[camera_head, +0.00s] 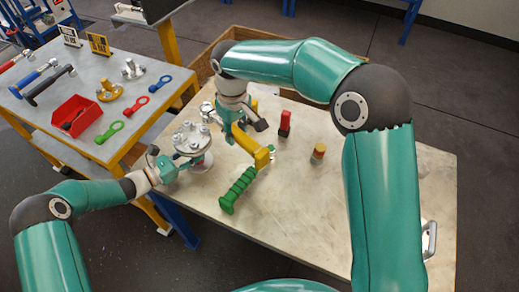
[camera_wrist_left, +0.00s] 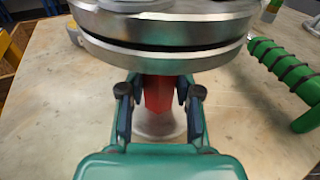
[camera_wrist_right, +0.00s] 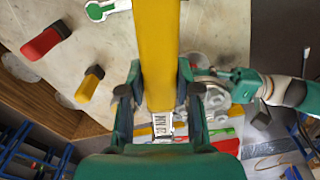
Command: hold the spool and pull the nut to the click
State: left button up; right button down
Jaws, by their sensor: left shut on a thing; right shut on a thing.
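The spool (camera_head: 190,138) is a grey flanged vessel with bolts on its top flange, standing on the near table. In the left wrist view its stacked flange plates (camera_wrist_left: 165,30) sit above a red neck (camera_wrist_left: 159,95). My left gripper (camera_head: 172,170) is shut on that neck, below the flange. My right gripper (camera_head: 238,130) is shut on a yellow wrench (camera_head: 254,150). In the right wrist view the yellow bar (camera_wrist_right: 158,50) runs between the fingers, with a "22 NM" label. I cannot tell which nut the wrench meets; that end is hidden.
A green ribbed handle (camera_head: 238,190) lies just in front of the yellow bar. A second table with a red bin (camera_head: 75,115) and tools stands left.

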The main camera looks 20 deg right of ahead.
pick_arm(q)
jog(key=shift+a, duration=0.1)
pick_arm(e)
jog(key=s+a+r+n, duration=0.1)
jog(key=a+r+n, duration=0.3)
jog(key=a+r, duration=0.3)
jog(key=shift+s+d+f, duration=0.1)
jog(key=shift+f, duration=1.05)
jog(key=shift+s+d+f, duration=0.1)
jog(key=shift+f, duration=1)
jog(key=shift+f, duration=0.2)
jog(key=shift+f, duration=1)
jog(key=shift+a, duration=0.1)
jog(key=shift+m, duration=0.5)
jog(key=r, duration=0.4)
jog(key=shift+s+a+r, duration=0.3)
jog(key=shift+a+r, duration=0.05)
jog(key=shift+r, duration=0.05)
